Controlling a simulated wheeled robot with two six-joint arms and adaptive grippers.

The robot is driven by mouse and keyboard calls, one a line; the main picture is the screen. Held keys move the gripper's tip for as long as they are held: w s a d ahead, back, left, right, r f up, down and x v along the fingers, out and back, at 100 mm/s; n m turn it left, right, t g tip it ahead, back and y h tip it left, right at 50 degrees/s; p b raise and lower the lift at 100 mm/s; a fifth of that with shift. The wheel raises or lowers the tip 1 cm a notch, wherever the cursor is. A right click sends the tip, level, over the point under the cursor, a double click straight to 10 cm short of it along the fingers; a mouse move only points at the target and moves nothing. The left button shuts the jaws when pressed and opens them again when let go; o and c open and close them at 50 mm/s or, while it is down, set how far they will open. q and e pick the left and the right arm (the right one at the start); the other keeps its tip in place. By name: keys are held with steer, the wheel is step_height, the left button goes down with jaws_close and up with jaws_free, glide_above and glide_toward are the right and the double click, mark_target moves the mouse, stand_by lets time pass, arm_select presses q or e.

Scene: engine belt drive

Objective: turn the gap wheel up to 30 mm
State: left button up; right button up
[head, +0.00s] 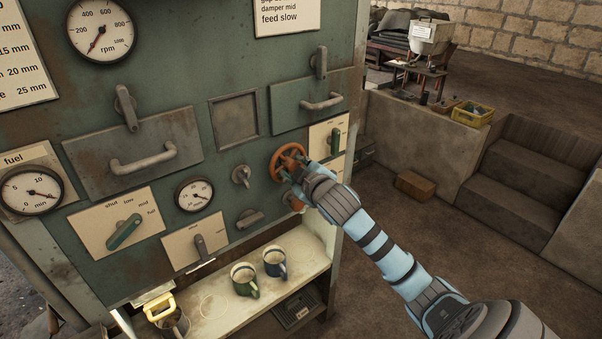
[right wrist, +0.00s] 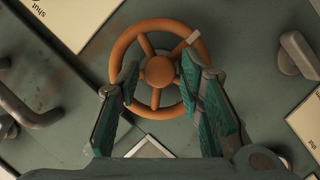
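The gap wheel appears to be the orange spoked handwheel (head: 288,160) on the right part of the green panel (head: 180,80). My right gripper (head: 297,172) is at this wheel in the head view and hides part of its rim. In the right wrist view the wheel (right wrist: 160,29) faces the camera, with a pale mark (right wrist: 192,39) on its upper right rim. The right fingers (right wrist: 160,78) stand apart on either side of the hub, with room between each finger and the hub. Whether they touch the spokes or rim cannot be told. My left gripper is out of view.
A small round dial (head: 194,194) sits left of the wheel; its figures are too small to read. A grey knob (head: 242,176) and a green lever (head: 335,141) flank the wheel. A shelf (head: 212,309) below holds a green mug (head: 245,281) and a blue mug (head: 275,263).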

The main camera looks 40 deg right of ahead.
steer(key=v, duration=1.1)
steer(key=shift+s, duration=0.2)
steer(key=shift+a+r, duration=0.1)
